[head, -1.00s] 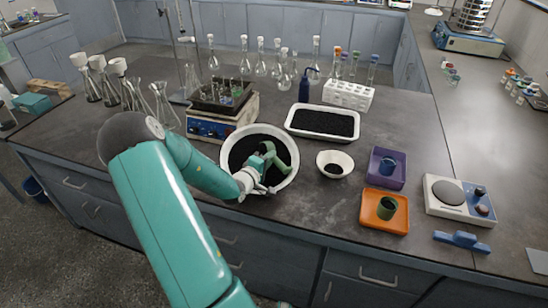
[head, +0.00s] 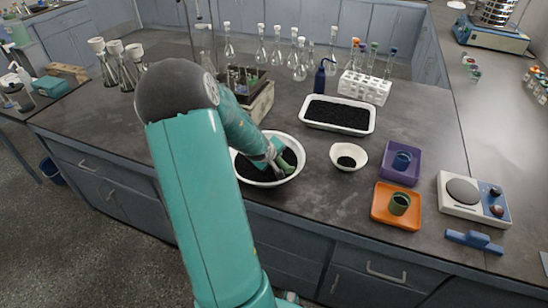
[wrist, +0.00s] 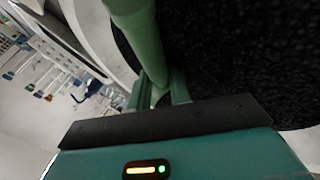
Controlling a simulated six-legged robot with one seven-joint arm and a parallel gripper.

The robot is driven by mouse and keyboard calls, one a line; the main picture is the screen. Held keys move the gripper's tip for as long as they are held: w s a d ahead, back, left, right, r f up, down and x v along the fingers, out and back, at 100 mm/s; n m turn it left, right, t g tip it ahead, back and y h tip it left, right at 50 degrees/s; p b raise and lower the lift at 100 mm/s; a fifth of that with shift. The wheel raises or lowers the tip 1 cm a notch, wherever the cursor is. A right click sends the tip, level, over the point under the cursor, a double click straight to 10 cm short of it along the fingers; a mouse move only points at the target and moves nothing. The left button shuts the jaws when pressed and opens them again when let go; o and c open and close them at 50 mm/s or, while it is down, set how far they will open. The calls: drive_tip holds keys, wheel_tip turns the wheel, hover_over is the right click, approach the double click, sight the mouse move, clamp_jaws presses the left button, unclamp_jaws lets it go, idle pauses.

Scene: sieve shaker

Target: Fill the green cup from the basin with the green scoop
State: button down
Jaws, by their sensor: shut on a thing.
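My gripper (head: 273,168) is over the white basin (head: 298,146), which holds black granules (head: 256,172). It is shut on the green scoop (head: 286,166), whose lower part reaches into the basin at the granules. In the wrist view the scoop's green handle (wrist: 140,35) rises between the fingers, with the black granules beside it; its bowl is hidden. The green cup (head: 399,203) stands upright on the orange tray (head: 381,214), to the right of the basin and apart from the gripper.
A small white bowl (head: 336,150) with granules stands between basin and trays. A purple tray (head: 412,174) with a blue cup (head: 402,160) lies behind the orange tray. A white tray (head: 306,121) of granules, a hotplate (head: 452,207) and a blue tool (head: 474,241) are nearby.

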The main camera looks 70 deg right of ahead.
drive_tip(key=shift+s+d+r+t+y, duration=0.1)
drive_tip(key=shift+t+y, duration=0.2)
drive_tip(key=shift+y, duration=0.2)
drive_tip(key=shift+d+r, duration=0.1)
drive_tip(key=shift+r, duration=0.1)
drive_tip(key=shift+r, duration=0.1)
drive_tip(key=shift+s+d+r+h, duration=0.4)
drive_tip(key=shift+r, duration=0.1)
drive_tip(key=r+y, duration=0.1)
drive_tip(key=r+t+y, duration=0.1)
drive_tip(key=r+m+t+y, duration=0.1)
drive_tip(key=shift+s+d+r, duration=0.35)
drive_tip(key=shift+d+r, duration=0.05)
idle(0.4)
idle(0.4)
